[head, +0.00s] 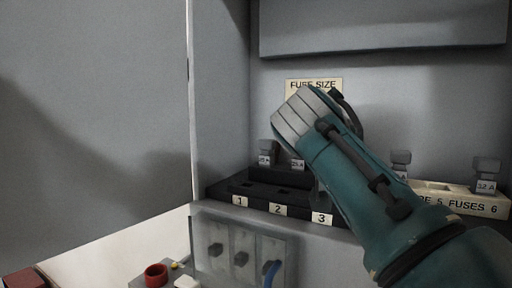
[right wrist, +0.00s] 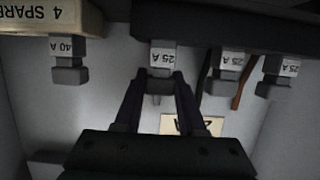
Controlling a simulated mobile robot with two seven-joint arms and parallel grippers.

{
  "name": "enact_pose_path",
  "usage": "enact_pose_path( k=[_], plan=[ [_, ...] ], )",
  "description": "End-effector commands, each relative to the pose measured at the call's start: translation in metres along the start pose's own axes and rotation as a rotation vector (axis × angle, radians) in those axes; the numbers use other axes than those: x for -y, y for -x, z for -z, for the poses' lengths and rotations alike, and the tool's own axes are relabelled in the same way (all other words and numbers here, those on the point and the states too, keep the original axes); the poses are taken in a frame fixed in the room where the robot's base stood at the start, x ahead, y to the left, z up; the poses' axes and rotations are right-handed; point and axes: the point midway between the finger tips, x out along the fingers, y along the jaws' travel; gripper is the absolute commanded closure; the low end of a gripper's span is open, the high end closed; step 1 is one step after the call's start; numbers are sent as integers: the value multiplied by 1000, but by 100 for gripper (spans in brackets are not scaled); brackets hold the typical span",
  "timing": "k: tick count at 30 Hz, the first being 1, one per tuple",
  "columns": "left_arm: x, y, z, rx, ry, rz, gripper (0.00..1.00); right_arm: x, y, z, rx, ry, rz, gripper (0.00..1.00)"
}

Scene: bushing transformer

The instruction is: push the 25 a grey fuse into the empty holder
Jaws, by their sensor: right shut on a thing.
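My right gripper (right wrist: 160,88) is shut on a grey fuse (right wrist: 163,57) marked 25 A in the right wrist view, which looks upside down. The held fuse is at the black fuse holder block (right wrist: 215,22), lined up with the two other fuses; I cannot tell how deep it sits. Those two 25 A fuses (right wrist: 229,65) (right wrist: 279,70) are in the block. In the head view my right arm reaches in from the right, hiding the held fuse and the fingertips. The black block (head: 262,203) shows labels 1, 2 and 3 there. My left gripper is not in view.
The cream spare fuse rack (head: 460,204) is at the right, with a 32 A fuse (head: 487,172). A 40 A fuse (right wrist: 68,62) shows in the wrist view. A switch panel (head: 240,255) is below the block.

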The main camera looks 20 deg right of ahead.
Motion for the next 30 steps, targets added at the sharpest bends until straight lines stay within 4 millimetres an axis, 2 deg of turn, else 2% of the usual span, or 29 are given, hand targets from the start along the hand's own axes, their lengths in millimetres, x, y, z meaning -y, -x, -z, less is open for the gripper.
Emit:
enact_pose_path(
  k=[9,10,18,19,30],
  plan=[
    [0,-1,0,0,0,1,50,0,0,0,-1,0,0,100],
    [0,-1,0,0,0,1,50,0,0,0,-1,-1,0,58],
    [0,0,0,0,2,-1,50,0,0,0,0,0,0,28],
    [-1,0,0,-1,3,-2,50,0,0,0,0,0,0,26],
    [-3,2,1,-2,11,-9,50,-2,-2,3,1,0,1,26]
  ],
)
